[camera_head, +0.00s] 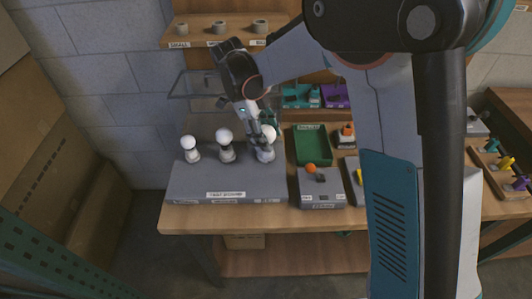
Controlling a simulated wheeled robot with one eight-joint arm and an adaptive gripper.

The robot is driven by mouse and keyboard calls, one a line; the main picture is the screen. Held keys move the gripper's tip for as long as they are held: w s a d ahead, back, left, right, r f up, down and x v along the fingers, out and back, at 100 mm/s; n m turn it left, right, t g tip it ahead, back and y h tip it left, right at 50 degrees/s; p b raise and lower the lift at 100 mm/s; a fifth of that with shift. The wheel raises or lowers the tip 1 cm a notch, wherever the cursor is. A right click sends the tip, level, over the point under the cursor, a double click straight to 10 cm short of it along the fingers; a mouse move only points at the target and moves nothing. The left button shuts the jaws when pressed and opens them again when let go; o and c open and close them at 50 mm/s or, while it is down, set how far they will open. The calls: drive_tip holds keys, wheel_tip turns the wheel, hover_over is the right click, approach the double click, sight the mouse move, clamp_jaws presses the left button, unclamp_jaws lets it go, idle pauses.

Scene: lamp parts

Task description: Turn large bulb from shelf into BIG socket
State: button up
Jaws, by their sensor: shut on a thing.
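A grey platform (184,186) stands on the left of the workbench, with three sockets in a row along it. My gripper (266,132) points down over the rightmost socket (265,154) and is shut on a white round bulb (270,131). The bulb is at the top of that socket; how deep it sits is hidden by the fingers. A white bulb (189,143) stands upright in the left socket (192,156). Another white bulb (224,136) stands in the middle socket (227,154). The small socket labels are too blurred to read surely.
A wooden shelf (200,40) at the back holds ring-shaped holders (219,27), with no bulb visible in them. A clear panel (190,84) stands behind the platform. A green tray (312,147) and a grey box with an orange ball (310,168) lie close to the right.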

drive_tip(key=shift+o, duration=0.2)
drive_tip(key=shift+s+m+g, duration=0.15)
drive_tip(key=shift+m+g, duration=0.15)
drive_tip(key=shift+m, duration=0.1)
drive_tip(key=o, duration=0.7)
drive_tip(key=shift+a, duration=0.1)
drive_tip(key=shift+c, duration=0.2)
drive_tip(key=o, duration=0.3)
drive_tip(key=shift+s, duration=0.2)
drive_tip(key=shift+w, duration=0.15)
drive_tip(key=v, duration=1.2)
drive_tip(key=shift+r, duration=0.1)
